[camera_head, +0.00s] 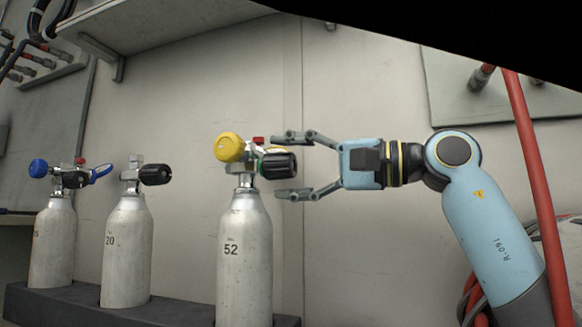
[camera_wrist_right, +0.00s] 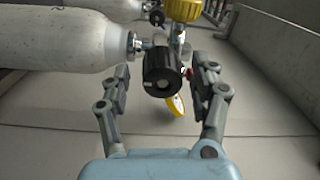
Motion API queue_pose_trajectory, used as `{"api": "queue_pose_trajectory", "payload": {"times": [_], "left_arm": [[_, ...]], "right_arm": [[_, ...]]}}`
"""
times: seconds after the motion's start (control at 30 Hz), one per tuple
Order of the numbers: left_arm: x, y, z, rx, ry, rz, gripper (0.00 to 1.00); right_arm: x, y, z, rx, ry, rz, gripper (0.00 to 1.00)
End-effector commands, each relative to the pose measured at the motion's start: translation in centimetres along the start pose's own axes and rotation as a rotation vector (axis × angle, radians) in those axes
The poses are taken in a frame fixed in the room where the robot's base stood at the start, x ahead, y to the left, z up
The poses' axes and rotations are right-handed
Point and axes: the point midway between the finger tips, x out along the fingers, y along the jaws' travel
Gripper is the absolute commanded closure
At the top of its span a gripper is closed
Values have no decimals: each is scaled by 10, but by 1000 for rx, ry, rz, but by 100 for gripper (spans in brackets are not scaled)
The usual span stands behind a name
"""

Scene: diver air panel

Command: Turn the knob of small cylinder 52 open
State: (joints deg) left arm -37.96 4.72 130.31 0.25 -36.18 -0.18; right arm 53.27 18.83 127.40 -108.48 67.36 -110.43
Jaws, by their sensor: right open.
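Small cylinder 52 (camera_head: 244,275) stands upright in a dark rack, with its number facing me. Its black knob (camera_head: 279,166) sticks out to the right of the valve, and a yellow round fitting (camera_head: 229,148) sits at the left. My right gripper (camera_head: 285,166) is open, coming from the right, with one finger above the black knob and one below it. In the right wrist view the black knob (camera_wrist_right: 162,72) lies between the two open fingers, with a gap on each side. Whether a finger touches it cannot be told. My left gripper is not in view.
A red hose (camera_head: 533,180) hangs at the right. A pale wall is behind.

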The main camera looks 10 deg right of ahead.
Motion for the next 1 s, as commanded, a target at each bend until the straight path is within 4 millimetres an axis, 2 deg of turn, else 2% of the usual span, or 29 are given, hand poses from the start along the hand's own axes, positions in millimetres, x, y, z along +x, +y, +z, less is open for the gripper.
{"api": "queue_pose_trajectory", "payload": {"times": [0.27,0.7,1.0], "left_arm": [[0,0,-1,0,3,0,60],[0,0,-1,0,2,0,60],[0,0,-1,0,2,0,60]], "right_arm": [[-8,0,-1,-2,2,1,38],[-60,2,-1,-3,2,7,38],[-74,0,0,-1,0,1,38]]}}
